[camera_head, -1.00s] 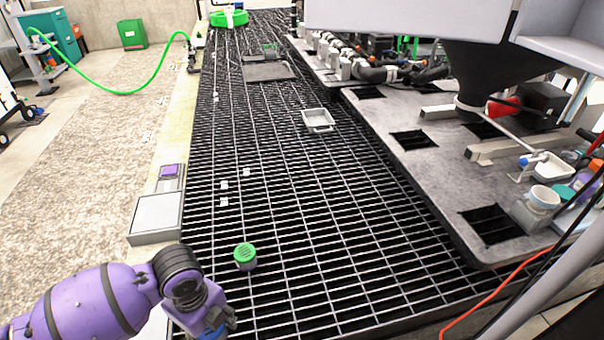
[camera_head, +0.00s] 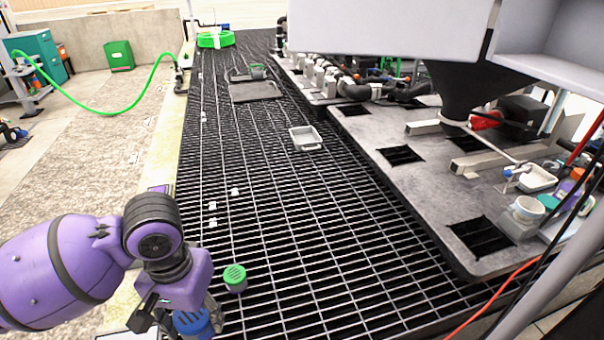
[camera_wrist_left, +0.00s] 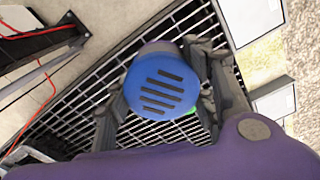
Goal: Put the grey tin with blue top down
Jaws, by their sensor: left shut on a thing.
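The grey tin with blue top (camera_head: 193,323) is at the lower left of the head view, held over the near end of the black grating. In the left wrist view its slotted blue lid (camera_wrist_left: 162,86) faces the camera and hides most of the grey body. My left gripper (camera_head: 180,312) is shut on the tin, with a finger on each side of it, also seen in the left wrist view (camera_wrist_left: 160,100). How far the tin's base is from the grating cannot be told. My right gripper does not show.
A tin with a green top (camera_head: 235,278) stands on the grating (camera_head: 300,260), just right of my left gripper. Small white pieces (camera_head: 213,207) lie farther back. A grey tray (camera_head: 305,138) sits mid-grating. A grey worktop (camera_head: 390,150) borders the right. The near middle grating is clear.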

